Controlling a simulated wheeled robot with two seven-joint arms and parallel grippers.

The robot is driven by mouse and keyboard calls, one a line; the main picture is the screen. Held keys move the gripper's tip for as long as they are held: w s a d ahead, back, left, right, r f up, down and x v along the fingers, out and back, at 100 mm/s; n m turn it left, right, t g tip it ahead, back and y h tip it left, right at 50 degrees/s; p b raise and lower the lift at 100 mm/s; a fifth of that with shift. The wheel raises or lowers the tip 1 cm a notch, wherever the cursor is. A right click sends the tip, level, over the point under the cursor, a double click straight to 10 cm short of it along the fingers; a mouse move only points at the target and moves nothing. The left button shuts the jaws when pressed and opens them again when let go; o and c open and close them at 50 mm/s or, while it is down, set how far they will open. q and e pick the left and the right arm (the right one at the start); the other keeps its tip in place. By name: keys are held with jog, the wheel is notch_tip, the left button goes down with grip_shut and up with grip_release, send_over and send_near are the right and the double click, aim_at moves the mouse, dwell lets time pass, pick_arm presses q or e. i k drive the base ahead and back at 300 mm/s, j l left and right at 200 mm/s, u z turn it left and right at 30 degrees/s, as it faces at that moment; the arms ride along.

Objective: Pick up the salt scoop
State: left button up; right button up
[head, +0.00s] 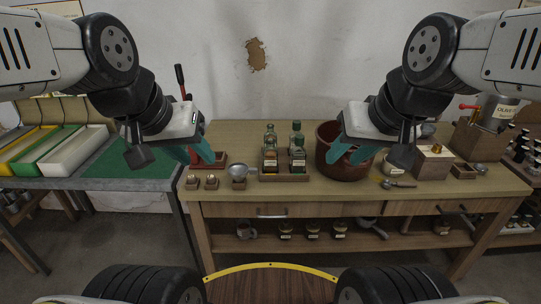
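Which item is the salt scoop is not certain. A small metal scoop (397,183) lies on the wooden table (330,196) at the right, in front of a wooden block. A metal ladle-like piece with a round bowl (239,171) sits in a small wooden holder left of the bottles. Another small metal scoop-like piece (480,168) lies at the far right. My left gripper (193,155) hangs over the table's left back, its teal fingers apart and empty. My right gripper (351,153) is in front of the brown pot, fingers apart, touching nothing I can make out.
A wooden rack (284,177) with glass bottles stands mid-table. The dark red-brown pot (345,171) stands behind my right gripper. Wooden blocks (433,163) and a metal canister (497,112) crowd the right. The front table edge is mostly clear.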

aim_at(387, 184)
jog(key=z, duration=1.25)
